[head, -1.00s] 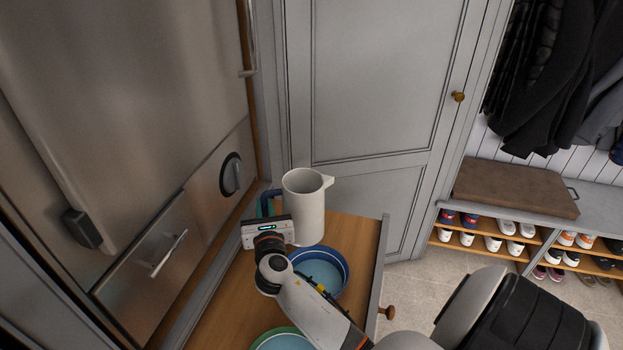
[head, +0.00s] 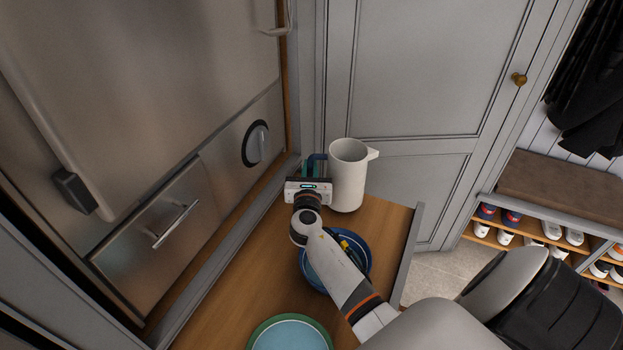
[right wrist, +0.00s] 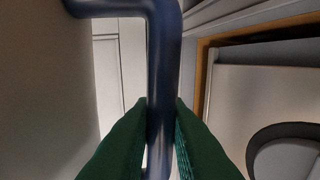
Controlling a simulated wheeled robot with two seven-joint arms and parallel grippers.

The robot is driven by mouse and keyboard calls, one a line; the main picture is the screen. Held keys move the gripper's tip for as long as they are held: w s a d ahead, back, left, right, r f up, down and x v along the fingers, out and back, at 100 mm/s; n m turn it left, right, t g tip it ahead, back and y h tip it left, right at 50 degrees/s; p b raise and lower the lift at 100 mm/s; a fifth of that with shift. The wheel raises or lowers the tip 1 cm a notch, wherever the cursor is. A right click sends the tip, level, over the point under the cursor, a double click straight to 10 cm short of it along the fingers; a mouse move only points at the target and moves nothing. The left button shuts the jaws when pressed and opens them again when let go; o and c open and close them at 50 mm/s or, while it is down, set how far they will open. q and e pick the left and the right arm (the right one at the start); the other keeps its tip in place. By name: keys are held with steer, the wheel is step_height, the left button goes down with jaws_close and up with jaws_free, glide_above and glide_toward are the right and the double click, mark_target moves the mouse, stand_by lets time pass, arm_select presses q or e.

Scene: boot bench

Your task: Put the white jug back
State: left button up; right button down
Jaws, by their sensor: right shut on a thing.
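The white jug (head: 347,180) stands upright at the far end of a wooden surface, near the grey panelled door. Its spout points right and its dark blue handle (head: 316,160) is on the left. My right gripper (right wrist: 161,130) is shut on the handle, with a green finger on each side of the blue bar in the right wrist view. In the head view the gripper's body hides part of the handle. I cannot tell whether the jug's base touches the wood. My left gripper is not in view.
A blue bowl (head: 365,262) lies under my right forearm, and a green-rimmed bowl (head: 255,340) sits nearer. Bare wood (head: 225,300) shows on the left. A steel appliance (head: 130,110) stands at left, a shoe bench (head: 550,200) at right.

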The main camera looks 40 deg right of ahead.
steer(key=shift+f+b, duration=0.5)
steer(key=shift+f, duration=1)
steer(key=c, duration=1.4)
jaws_free()
steer(key=shift+f, duration=0.1)
steer(key=v, duration=1.2)
